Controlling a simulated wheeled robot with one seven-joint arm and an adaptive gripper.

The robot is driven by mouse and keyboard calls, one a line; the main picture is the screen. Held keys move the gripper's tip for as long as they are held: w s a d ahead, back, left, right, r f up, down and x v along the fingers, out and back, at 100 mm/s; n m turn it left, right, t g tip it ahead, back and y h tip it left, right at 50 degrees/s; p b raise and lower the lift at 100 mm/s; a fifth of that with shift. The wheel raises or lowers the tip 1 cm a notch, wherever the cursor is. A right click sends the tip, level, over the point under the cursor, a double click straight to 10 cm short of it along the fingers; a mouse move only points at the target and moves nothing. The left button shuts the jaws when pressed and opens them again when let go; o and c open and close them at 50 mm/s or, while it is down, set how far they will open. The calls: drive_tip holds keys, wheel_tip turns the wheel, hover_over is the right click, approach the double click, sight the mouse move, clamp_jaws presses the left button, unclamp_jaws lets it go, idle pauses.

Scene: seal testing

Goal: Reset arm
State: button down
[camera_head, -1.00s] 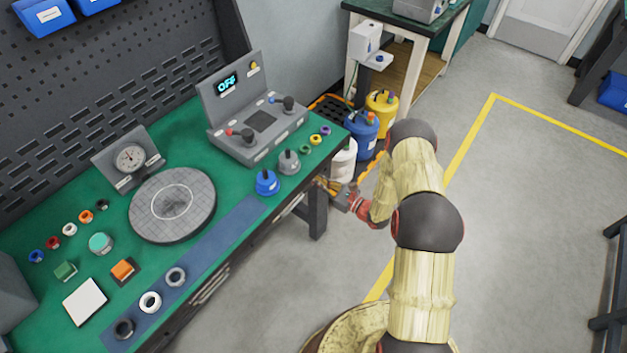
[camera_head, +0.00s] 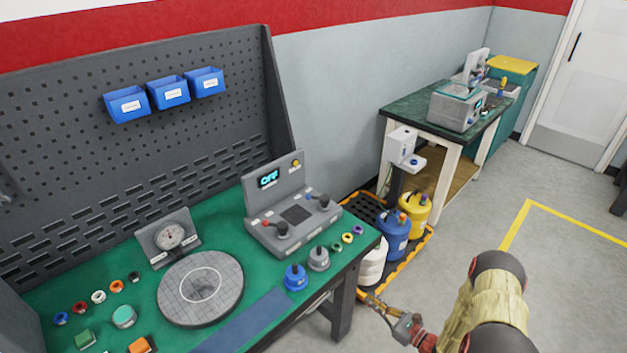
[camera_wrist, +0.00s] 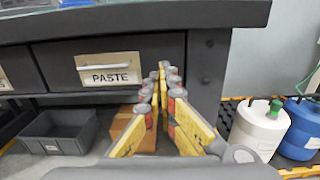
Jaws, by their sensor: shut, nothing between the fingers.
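My gripper (camera_head: 379,304) is in the head view at the lower right, off the front right corner of the green workbench (camera_head: 345,262). My arm reaches to it from the bottom right. In the wrist view my gripper (camera_wrist: 163,75) points at the bench's front, toward a drawer labelled PASTE (camera_wrist: 112,68). Its yellow fingers are together at the tips and hold nothing. It appears apart from the bench.
A white jug (camera_wrist: 259,130) and a blue jug (camera_wrist: 300,125) stand right of the bench leg, with a yellow container (camera_head: 414,212) behind. A control box showing OFF (camera_head: 290,215) and a round plate (camera_head: 200,287) sit on the bench. Open floor lies right.

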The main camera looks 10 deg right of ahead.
drive_tip(key=s+a+f+n+g+y, duration=0.3)
drive_tip(key=s+a+g, duration=0.2)
drive_tip(key=s+a, duration=0.25)
drive_tip(key=s+a+r+n+g, duration=0.3)
drive_tip(key=s+r+n+g, duration=0.5)
drive_tip(key=s+r+g, duration=0.1)
drive_tip(key=s+d+r+n+g+h, duration=0.1)
drive_tip(key=s+d+r+n+h, duration=0.2)
drive_tip(key=r, duration=0.4)
drive_tip(key=s+d+r+n+h, duration=0.1)
drive_tip(key=s+r+n+h, duration=0.25)
drive_tip(key=r+n, duration=0.3)
drive_tip(key=s+d+r+n+g+h, duration=0.1)
drive_tip(key=s+r+n+h, duration=0.15)
drive_tip(key=r+h, duration=0.35)
drive_tip(key=s+a+r+n+t, duration=0.1)
drive_tip(key=a+r+n+t, duration=0.1)
drive_tip(key=r, duration=0.7)
drive_tip(key=s+a+r+n+t+h, duration=0.1)
drive_tip(key=a+r+n+t, duration=0.1)
drive_tip(key=r+t, duration=0.3)
wheel_tip(320, 180, up, 4)
drive_tip(key=shift+s+r+n, duration=0.2)
drive_tip(key=shift+s+n, duration=0.1)
drive_tip(key=shift+n, duration=0.6)
drive_tip(key=shift+a, duration=0.25)
